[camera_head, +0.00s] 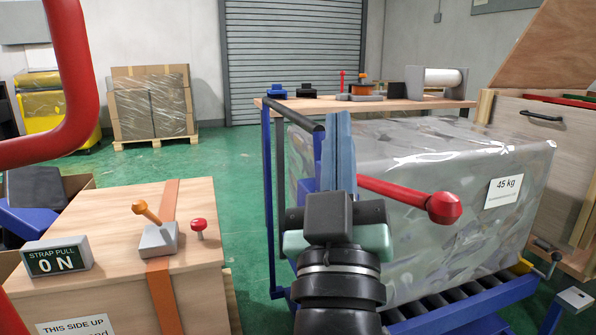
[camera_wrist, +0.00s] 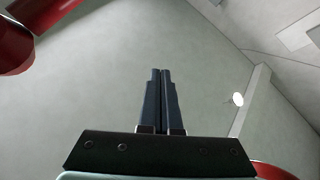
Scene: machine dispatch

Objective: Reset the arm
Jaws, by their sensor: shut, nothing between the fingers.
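My gripper (camera_head: 338,150) stands upright in the middle of the head view, at the end of my dark arm. Its two blue-grey fingers point up and lie together, with nothing between them. In the wrist view the fingers (camera_wrist: 160,75) are also side by side and closed, against a pale wall and ceiling. In the head view the gripper stands in front of the left end of a plastic-wrapped load. Parts of that load are hidden behind it.
The wrapped load (camera_head: 440,215) has a "45 kg" label and sits on a blue roller frame (camera_head: 480,302). A red-knobbed lever (camera_head: 405,196) sticks out beside my gripper. Green floor (camera_head: 225,165) lies open behind.

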